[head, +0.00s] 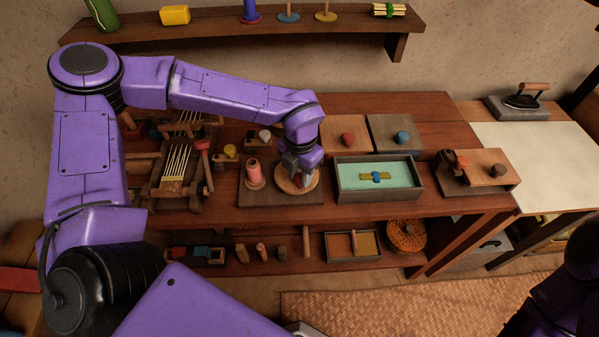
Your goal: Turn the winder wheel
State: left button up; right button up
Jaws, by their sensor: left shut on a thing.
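The winder wheel (311,188) is a round, light-wood disc lying flat on a dark wooden base board (268,198) on the bench. A pink spool (254,173) stands on the same board, left of the wheel. My left gripper (301,180) reaches down over the wheel and is shut on its small red knob, which the fingers partly hide. My right gripper is out of view; only part of my right arm shows at the bottom right.
A small loom (172,164) stands left of the winder. A tray with a teal inside (346,177) sits close on its right. Boards with a red knob (347,139) and a blue knob (402,136) lie behind. A shelf (225,37) hangs above the bench.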

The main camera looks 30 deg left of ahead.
pick_arm(q)
jog(key=o, duration=1)
jog(key=shift+o, duration=0.2)
notch_tip(320, 180, up, 11)
jog(key=b, duration=0.1)
jog(key=shift+f, duration=0.2)
